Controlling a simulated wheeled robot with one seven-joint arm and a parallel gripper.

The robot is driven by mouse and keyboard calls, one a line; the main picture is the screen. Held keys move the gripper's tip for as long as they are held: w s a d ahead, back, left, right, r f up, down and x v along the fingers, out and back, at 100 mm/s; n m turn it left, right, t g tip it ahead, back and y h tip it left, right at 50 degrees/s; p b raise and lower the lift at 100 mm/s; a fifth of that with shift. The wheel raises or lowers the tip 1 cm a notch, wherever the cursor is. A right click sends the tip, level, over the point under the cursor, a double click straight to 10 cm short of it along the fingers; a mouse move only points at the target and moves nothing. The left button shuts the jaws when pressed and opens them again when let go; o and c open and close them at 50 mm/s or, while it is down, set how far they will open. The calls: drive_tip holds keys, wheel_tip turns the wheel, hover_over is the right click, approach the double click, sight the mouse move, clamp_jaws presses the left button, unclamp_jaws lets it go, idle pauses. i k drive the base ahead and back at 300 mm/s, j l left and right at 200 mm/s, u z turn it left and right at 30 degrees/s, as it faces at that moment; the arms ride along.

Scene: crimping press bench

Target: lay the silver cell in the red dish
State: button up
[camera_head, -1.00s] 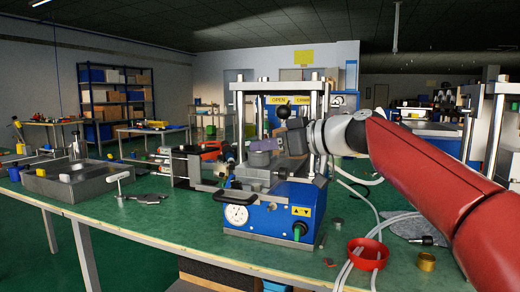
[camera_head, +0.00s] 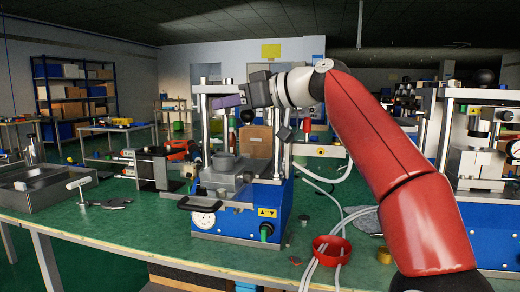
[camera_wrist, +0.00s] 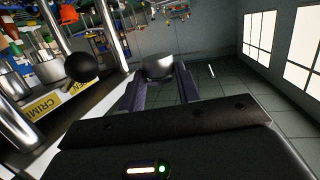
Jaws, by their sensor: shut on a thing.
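My gripper (camera_head: 222,102) has purple fingers and is up at the height of the blue press's posts, left of my red arm. I cannot make the cell out clearly in the head view. The red dish (camera_head: 323,242) is on the green bench, right of the press, low in the picture. White hoses cross it, and I cannot tell whether they run through it or in front. My gripper is well above and left of the dish.
The blue press (camera_head: 240,222) with steel posts stands left of the dish. A brass ring (camera_head: 384,256) and a small grey cylinder (camera_head: 303,219) are near the dish. A second press (camera_head: 483,225) is at right. A grey tray (camera_head: 40,192) is at far left.

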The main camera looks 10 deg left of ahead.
sight(331, 251)
drive_tip(key=k, duration=1.5)
